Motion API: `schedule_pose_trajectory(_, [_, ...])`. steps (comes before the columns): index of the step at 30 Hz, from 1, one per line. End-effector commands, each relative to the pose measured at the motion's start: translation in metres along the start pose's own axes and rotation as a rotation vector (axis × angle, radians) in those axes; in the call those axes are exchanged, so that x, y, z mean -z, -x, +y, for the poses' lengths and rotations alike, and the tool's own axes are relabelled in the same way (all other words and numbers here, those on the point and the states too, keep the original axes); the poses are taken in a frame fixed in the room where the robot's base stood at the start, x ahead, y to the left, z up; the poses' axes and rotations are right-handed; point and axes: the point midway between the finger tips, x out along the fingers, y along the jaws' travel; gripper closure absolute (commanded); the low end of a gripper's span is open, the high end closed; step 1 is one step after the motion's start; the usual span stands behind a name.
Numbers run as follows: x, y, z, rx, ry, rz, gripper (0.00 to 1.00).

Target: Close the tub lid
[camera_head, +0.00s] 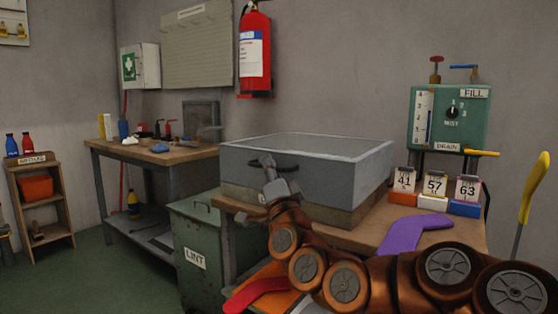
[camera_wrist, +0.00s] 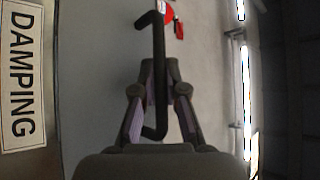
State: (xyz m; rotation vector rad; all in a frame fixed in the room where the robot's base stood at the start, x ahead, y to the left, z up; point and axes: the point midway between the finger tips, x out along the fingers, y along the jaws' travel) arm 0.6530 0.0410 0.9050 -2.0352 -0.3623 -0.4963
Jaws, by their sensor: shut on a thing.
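The grey tub lid (camera_head: 340,183) is a deep box-like cover with a pale top panel. It sits over a brownish tub base (camera_head: 345,214) on the wooden bench; I cannot tell whether a gap remains between them. A dark bar handle (camera_head: 288,168) is on the lid's front face. My gripper (camera_head: 267,160) is at the left part of this handle. In the wrist view the handle (camera_wrist: 158,40) runs between the fingers of my gripper (camera_wrist: 157,78), which are shut on it. The tub's inside is hidden.
A green lint bin (camera_head: 205,243) stands left of the bench. A green fill panel (camera_head: 449,118) stands behind. A "DAMPING" label (camera_wrist: 22,75) shows in the wrist view.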

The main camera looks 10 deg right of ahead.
Motion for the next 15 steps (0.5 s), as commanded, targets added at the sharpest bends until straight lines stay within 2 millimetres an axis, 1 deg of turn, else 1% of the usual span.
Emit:
schedule_pose_trajectory(1, [-0.003, 0.001, 0.003, -0.003, -0.003, -0.001, 1.00])
schedule_pose_trajectory(5, [-0.008, 0.001, 0.004, -0.002, -0.006, -0.007, 1.00])
schedule_pose_trajectory(15, [-0.014, 0.002, 0.006, -0.006, -0.010, -0.017, 1.00])
